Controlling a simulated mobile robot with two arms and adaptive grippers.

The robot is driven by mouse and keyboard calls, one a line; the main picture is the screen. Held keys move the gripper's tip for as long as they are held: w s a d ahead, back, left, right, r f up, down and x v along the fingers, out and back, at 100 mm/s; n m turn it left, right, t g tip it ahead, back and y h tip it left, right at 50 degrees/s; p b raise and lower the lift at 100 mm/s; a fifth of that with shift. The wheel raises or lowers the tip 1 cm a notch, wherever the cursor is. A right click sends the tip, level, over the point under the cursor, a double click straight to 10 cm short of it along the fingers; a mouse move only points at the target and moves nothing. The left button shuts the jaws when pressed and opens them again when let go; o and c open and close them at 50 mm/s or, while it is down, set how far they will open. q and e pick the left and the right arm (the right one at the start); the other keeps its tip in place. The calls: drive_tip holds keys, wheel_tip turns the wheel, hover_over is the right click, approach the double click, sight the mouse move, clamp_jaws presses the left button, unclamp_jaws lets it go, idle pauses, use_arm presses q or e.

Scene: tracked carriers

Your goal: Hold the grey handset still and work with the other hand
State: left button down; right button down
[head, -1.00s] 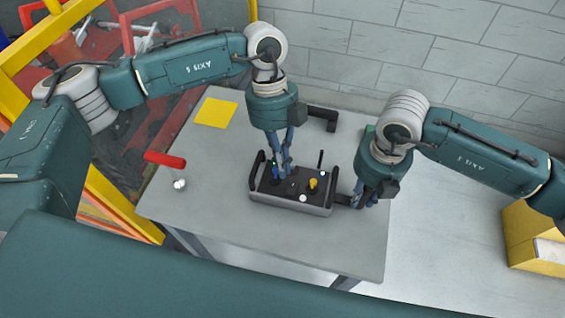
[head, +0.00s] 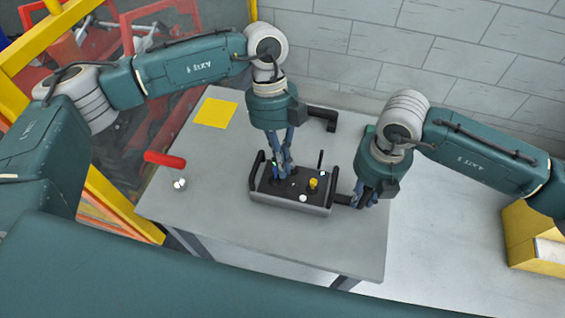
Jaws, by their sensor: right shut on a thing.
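The grey handset (head: 290,202) is a box with a dark top, lying on the table. A black grip stands at its left end and another at its right. Its top carries a yellow knob (head: 313,183), a white button (head: 303,198) and a thin black stick (head: 321,160). My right gripper (head: 356,203) is shut on the handset at its right end, seemingly on a black part there. My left gripper (head: 282,175) points down over the left part of the top. Its fingertips are close together and cover what lies under them, so their grip is unclear.
On the grey table (head: 235,235), a yellow sheet (head: 215,113) lies at the back left. A yellow box (head: 537,240) is at the far right.

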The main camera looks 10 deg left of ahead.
use_arm(q)
drive_tip(key=shift+s, duration=0.15)
idle(0.4)
drive_tip(key=shift+s+f, duration=0.15)
drive_tip(key=shift+s, duration=0.45)
drive_tip(key=shift+s+d, duration=0.25)
drive_tip(key=shift+s, duration=0.25)
drive_tip(key=s+d, duration=0.2)
drive_tip(key=shift+s, duration=0.35)
drive_tip(key=w+v, duration=0.1)
drive_tip(key=v, duration=0.9)
drive_tip(key=shift+w+a, duration=0.15)
drive_tip(key=shift+w, duration=0.1)
use_arm(e)
drive_tip(key=c, duration=1.4)
unclamp_jaws()
drive_tip(key=shift+c, duration=0.2)
